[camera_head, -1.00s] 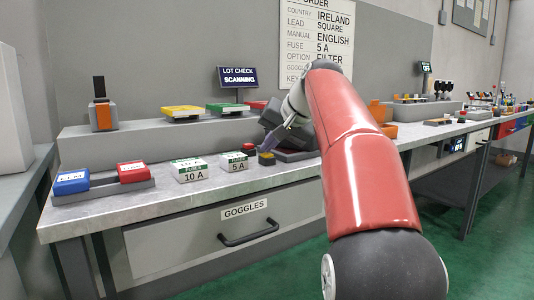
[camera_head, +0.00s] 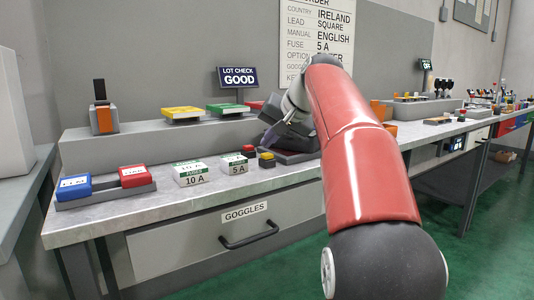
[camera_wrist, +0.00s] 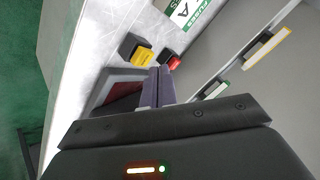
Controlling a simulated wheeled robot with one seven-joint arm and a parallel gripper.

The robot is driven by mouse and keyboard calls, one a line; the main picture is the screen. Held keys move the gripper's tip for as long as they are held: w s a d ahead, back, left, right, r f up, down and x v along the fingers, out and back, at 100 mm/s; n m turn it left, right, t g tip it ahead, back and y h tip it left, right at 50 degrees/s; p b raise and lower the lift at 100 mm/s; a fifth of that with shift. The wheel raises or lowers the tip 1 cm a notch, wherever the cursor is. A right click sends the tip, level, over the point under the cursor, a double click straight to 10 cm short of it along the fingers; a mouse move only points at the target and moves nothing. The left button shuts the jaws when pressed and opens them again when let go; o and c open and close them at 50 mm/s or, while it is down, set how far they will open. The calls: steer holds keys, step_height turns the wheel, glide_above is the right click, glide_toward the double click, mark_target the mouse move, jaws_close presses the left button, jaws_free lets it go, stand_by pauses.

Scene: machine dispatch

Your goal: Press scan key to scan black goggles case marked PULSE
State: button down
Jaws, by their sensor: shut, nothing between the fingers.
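My gripper (camera_head: 268,140) is shut and empty, its fingertips above the bench near two small buttons. In the wrist view the fingers (camera_wrist: 157,86) point toward a red button (camera_wrist: 174,61) and a yellow button (camera_wrist: 142,55) on dark bases, apart from both in the picture. The head view also shows the red button (camera_head: 248,149) and the yellow button (camera_head: 266,157). A dark device with a reddish panel (camera_wrist: 118,96) lies beside the fingers. The LOT CHECK screen (camera_head: 238,78) reads GOOD. I cannot make out a goggles case marked PULSE; my arm hides part of the bench.
Fuse boxes marked 10 A (camera_head: 190,174) and 5 A (camera_head: 234,164) stand on the bench left of the buttons. A tray with blue and red boxes (camera_head: 106,195) is at far left. Yellow (camera_head: 183,113) and green (camera_head: 228,108) items sit on the raised shelf. A GOGGLES drawer (camera_head: 200,236) is below.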

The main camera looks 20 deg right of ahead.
mark_target(270, 155)
steer(key=shift+r, duration=0.15)
step_height(270, 155, up, 3)
steer(key=p, duration=0.3)
steer(key=shift+r+p, duration=0.55)
steer(key=shift+r, duration=0.35)
steer(key=shift+n+g+h, duration=0.3)
steer(key=shift+n+g, duration=0.1)
steer(key=shift+g, duration=0.1)
steer(key=s+a+f, duration=0.1)
steer(key=s+a, duration=0.1)
steer(key=s+a+f, duration=0.1)
steer(key=s+f, duration=0.1)
steer(key=s+a+f, duration=0.1)
steer(key=s+a, duration=0.1)
steer(key=shift+s+a+f, duration=0.15)
steer(key=shift+a+f, duration=0.05)
steer(key=shift+a, duration=0.1)
steer(key=s+a+f+n+g+h, duration=0.1)
steer(key=s+a+f+n, duration=0.1)
steer(key=s+f, duration=1)
steer(key=s+a+f+n+g+h, duration=0.1)
steer(key=s+a+f, duration=0.3)
steer(key=s+f, duration=0.7)
step_height(270, 155, down, 2)
steer(key=shift+s+a+f+n, duration=0.1)
steer(key=shift+s+a+n, duration=0.25)
steer(key=shift+n, duration=0.55)
